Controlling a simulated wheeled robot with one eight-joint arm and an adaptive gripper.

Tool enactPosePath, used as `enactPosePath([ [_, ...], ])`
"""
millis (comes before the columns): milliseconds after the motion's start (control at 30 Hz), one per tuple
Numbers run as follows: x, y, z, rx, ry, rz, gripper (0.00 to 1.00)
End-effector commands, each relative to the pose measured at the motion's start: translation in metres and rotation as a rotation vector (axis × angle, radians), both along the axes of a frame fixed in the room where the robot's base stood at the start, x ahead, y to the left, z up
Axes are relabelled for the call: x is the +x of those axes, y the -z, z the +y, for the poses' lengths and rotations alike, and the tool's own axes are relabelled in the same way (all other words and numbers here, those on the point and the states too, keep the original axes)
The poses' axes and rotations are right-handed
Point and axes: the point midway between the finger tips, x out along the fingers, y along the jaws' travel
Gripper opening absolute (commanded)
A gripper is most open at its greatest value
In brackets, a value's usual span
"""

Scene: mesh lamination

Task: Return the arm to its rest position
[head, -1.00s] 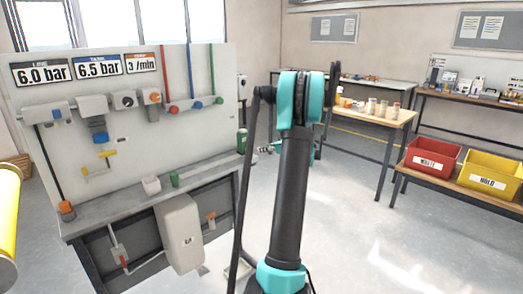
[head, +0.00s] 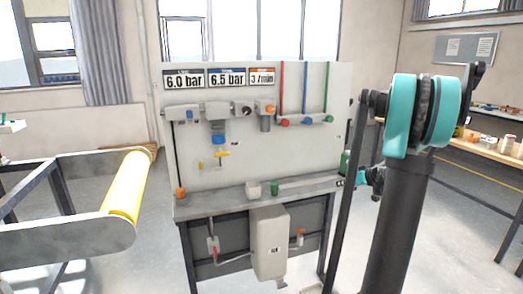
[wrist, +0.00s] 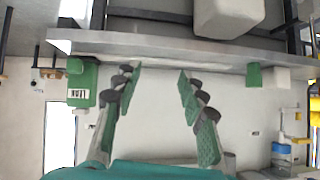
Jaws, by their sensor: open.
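My arm, dark with teal joints, rises at the right of the head view, bent at a high teal elbow (head: 423,112). My gripper (wrist: 160,78) is open and empty in the wrist view, its two green-padded fingers well apart. In the head view the fingers are mostly hidden behind the arm; a small teal part of mine shows at the bench's right end. The wrist picture looks upside down. Past the fingers it shows the pale panel, the bench edge (wrist: 215,46) and a green block (wrist: 82,82) to the left of the fingers.
A pneumatic panel (head: 250,150) with gauges labelled in bar stands on a grey bench (head: 215,203) at the centre. A frame with a yellow roller (head: 127,188) stands at the left. A wooden table (head: 490,152) is at the far right. Floor is open between bench and table.

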Motion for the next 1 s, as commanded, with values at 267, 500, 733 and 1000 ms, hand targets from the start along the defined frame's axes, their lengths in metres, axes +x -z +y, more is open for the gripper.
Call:
enactPosePath([
  [267, -0.111, 0.026, 0.116, -0.024, 0.023, 0.253, 0.41],
  [500, -0.220, 0.061, 0.169, -0.094, 0.105, 0.422, 0.41],
  [733, -0.314, 0.095, 0.183, -0.176, 0.213, 0.513, 0.41],
  [1000, -0.357, 0.114, 0.178, -0.221, 0.284, 0.538, 0.41],
])
